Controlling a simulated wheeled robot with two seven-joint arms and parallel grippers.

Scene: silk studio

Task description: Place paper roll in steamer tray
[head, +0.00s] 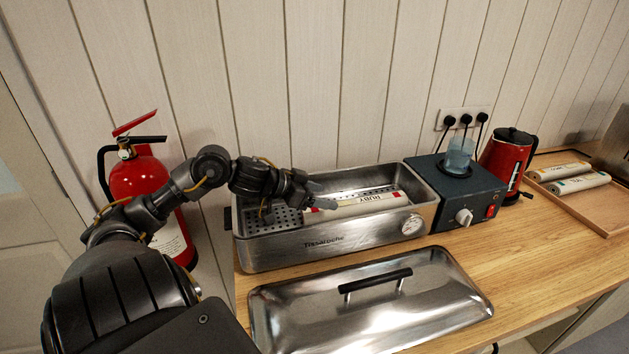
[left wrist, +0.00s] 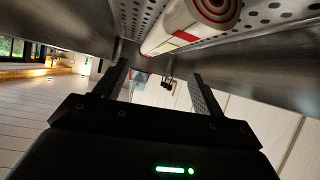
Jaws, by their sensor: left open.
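The paper roll (head: 362,204), white with red bands and the word RUBY, lies inside the steel steamer tray (head: 283,254) on its perforated bottom. My left gripper (head: 320,195) is inside the tray's rim at the roll's left end. In the left wrist view, the open jaws (left wrist: 160,84) have nothing between them. The roll (left wrist: 178,32) shows there beyond the fingertips, its red spiral end toward the camera. It appears clear of the fingers. My right gripper is in neither view.
The steel lid (head: 370,302) with a black handle lies in front of the tray. A dark heater box (head: 455,200) with a glass beaker (head: 459,156) and a red kettle (head: 503,162) stand to the right. A wooden tray (head: 560,214) holds more rolls. A fire extinguisher (head: 140,178) stands left.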

